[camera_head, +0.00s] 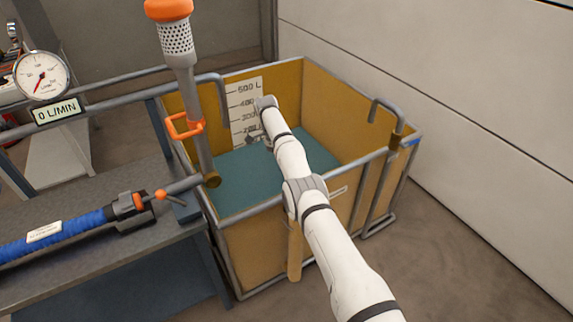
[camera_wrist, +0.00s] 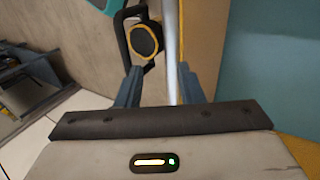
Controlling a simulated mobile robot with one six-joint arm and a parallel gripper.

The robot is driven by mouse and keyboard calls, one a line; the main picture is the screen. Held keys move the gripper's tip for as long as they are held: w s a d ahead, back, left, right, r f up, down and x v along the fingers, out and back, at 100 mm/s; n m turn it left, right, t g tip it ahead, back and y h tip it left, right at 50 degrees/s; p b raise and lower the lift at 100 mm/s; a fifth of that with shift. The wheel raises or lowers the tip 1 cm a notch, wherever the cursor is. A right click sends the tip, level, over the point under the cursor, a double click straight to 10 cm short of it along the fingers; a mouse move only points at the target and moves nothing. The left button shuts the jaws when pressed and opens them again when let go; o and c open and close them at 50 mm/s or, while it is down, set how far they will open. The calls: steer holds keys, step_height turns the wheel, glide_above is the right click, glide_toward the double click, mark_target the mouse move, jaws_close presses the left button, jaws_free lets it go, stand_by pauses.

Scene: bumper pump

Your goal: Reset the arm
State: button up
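My arm reaches from the lower right over the yellow tank (camera_head: 258,252) in the head view. My gripper (camera_head: 258,139) is small and dark there, over the tank's inside near the white litre scale (camera_head: 243,104). In the wrist view my gripper (camera_wrist: 158,84) has its two grey fingers apart. A pale metal bar (camera_wrist: 171,45) shows beyond and between the fingers; I cannot tell how far away it is. A black loop with a round, orange-rimmed end (camera_wrist: 143,41) shows beyond the left finger. I see nothing clamped.
A metal pipe with an orange handle (camera_head: 184,126) stands at the tank's left side. A blue hose (camera_head: 60,232) lies on the grey bench at left. A dial gauge (camera_head: 41,76) has a "0 L/MIN" plate. Metal rails edge the tank. Floor at right is clear.

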stand_by(0.6)
steer(key=w+d+r+n+t+y, duration=0.1)
steer(key=d+r+n, duration=0.15)
steer(key=r, duration=0.55)
steer(key=w+d+r+n+t, duration=0.1)
steer(key=d+r, duration=0.2)
steer(key=r, duration=0.5)
steer(key=s+d+r+n+t+y, duration=0.1)
steer(key=s+d+r, duration=0.25)
steer(key=r, duration=0.25)
steer(key=s+d+r+n, duration=0.1)
steer(key=s+d+r, duration=0.2)
steer(key=s+r, duration=0.2)
steer(key=s+d+r+n+t+y+p, duration=0.1)
steer(key=s+d+r+n, duration=0.15)
steer(key=s, duration=0.65)
steer(key=s+d+r+n+t, duration=0.15)
steer(key=s+d, duration=0.25)
steer(key=s, duration=0.4)
steer(key=s+d+f+t, duration=0.1)
steer(key=s+f, duration=0.1)
steer(key=s, duration=0.6)
steer(key=s+d+f+n, duration=0.1)
steer(key=s+d+f, duration=0.1)
steer(key=s, duration=0.6)
steer(key=shift+s+f+t+y, duration=0.2)
steer(key=shift+f+t+y, duration=0.15)
steer(key=shift+f, duration=0.2)
steer(key=shift+n, duration=0.25)
